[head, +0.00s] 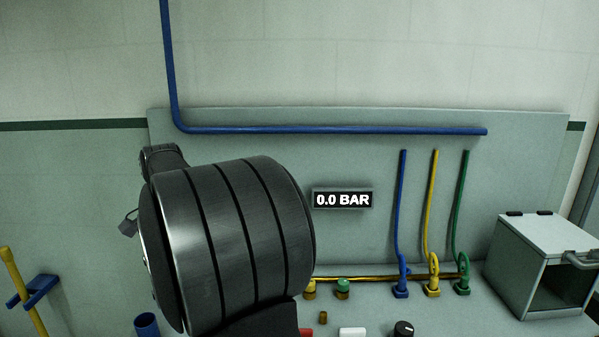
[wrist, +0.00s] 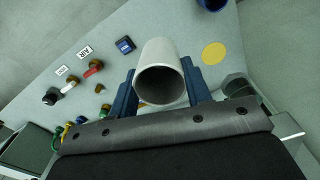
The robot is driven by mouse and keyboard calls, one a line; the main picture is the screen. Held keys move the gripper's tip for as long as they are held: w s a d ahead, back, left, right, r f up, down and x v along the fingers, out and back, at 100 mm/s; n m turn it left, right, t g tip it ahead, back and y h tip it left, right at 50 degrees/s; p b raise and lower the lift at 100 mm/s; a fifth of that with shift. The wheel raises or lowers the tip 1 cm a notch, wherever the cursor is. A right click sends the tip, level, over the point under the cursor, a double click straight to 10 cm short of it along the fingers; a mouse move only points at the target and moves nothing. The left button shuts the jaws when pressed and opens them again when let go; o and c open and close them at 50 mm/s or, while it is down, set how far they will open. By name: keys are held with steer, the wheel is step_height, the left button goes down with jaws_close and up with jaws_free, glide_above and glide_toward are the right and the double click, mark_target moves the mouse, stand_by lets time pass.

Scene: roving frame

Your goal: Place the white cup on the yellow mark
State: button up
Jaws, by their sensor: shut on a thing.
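The white cup (wrist: 160,57) sits between the two blue fingers of my gripper (wrist: 159,68) in the wrist view, with its round opening facing the camera. My gripper is shut on it. The yellow mark (wrist: 214,53) is a flat round disc on the pale panel, to the right of the cup and apart from it in the picture. I cannot tell how far the cup is above the surface. In the head view the gripper, cup and mark do not show; my arm fills the left middle.
In the wrist view, a blue cylinder (wrist: 212,4) is beyond the mark, a dark round thing (wrist: 238,86) is right of the fingers, and a blue block (wrist: 125,45) and red-handled valve (wrist: 93,68) are left. In the head view, an open box (head: 545,262) stands right, near hanging hoses (head: 430,205).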

steer(key=n, duration=0.1)
steer(key=r+n, duration=0.1)
steer(key=n, duration=0.1)
steer(key=shift+w, duration=0.1)
steer(key=m, duration=0.2)
steer(key=f+m, duration=0.1)
steer(key=m, duration=0.1)
steer(key=f+m, duration=0.1)
steer(key=m, duration=0.1)
steer(key=shift+s+d+f+m, duration=0.1)
steer(key=shift+s+f+m, duration=0.1)
steer(key=shift+m, duration=0.2)
step_height(320, 180, down, 2)
steer(key=m, duration=0.6)
steer(key=shift+s+d+f+m, duration=0.15)
steer(key=shift+f+m, duration=0.1)
steer(key=shift+m, duration=0.15)
steer(key=f, duration=1.6)
steer(key=shift+w+a+f, duration=0.2)
steer(key=shift+a+f, duration=0.05)
steer(key=shift+f, duration=0.05)
steer(key=d+r, duration=0.5)
steer(key=r, duration=0.1)
steer(key=shift+d+r, duration=0.4)
